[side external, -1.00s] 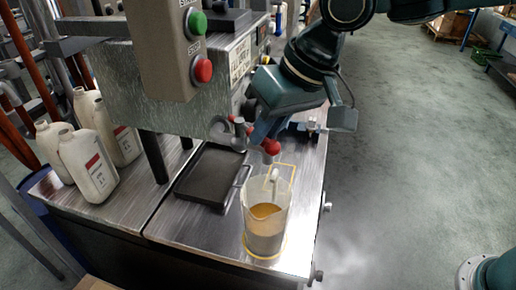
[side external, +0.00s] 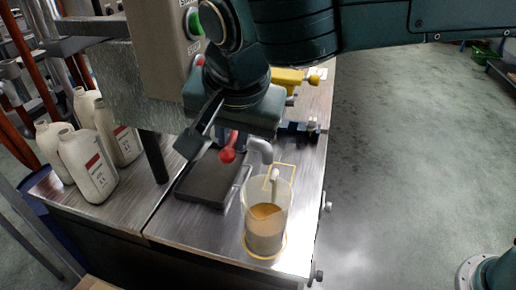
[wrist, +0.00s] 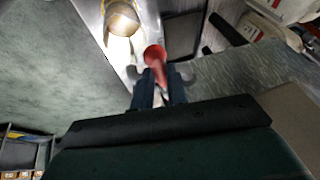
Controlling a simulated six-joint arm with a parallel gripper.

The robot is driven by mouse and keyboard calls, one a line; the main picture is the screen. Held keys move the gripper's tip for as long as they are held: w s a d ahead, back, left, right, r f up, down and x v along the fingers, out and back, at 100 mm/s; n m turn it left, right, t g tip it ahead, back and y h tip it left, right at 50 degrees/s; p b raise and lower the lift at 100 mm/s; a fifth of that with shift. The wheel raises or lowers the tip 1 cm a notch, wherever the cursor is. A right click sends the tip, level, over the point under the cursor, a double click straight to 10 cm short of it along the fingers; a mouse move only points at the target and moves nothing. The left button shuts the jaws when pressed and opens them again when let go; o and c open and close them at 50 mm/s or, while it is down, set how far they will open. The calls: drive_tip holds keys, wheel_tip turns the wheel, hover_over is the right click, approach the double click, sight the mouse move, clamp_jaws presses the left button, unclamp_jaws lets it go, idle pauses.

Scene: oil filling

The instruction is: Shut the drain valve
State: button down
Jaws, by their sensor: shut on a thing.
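The drain valve's lever has a red ball knob (side external: 228,155), low at the front of the machine. My gripper (side external: 229,137) is shut on this lever, its fingers partly hidden behind the wrist in the side view. In the wrist view the two dark fingers (wrist: 160,92) stand either side of the red lever (wrist: 156,60), knob beyond their tips. A grey bent spout (side external: 262,149) shows just right of the knob. A clear beaker (side external: 266,215) with amber liquid stands below and in front; it also shows in the wrist view (wrist: 122,18).
A dark tray (side external: 203,192) lies left of the beaker. Several white jugs (side external: 88,165) stand at the left. A control box (side external: 160,50) with green (side external: 194,22) and red buttons overhangs the bench. A yellow part (side external: 288,78) is behind my wrist.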

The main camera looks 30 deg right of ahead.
drive_tip(key=shift+w+a+m, duration=0.2)
drive_tip(key=shift+a+m, duration=0.05)
drive_tip(key=shift+m, duration=0.25)
drive_tip(key=shift+h, duration=0.3)
drive_tip(key=c, duration=1.4)
unclamp_jaws()
drive_tip(key=shift+s+d, duration=0.1)
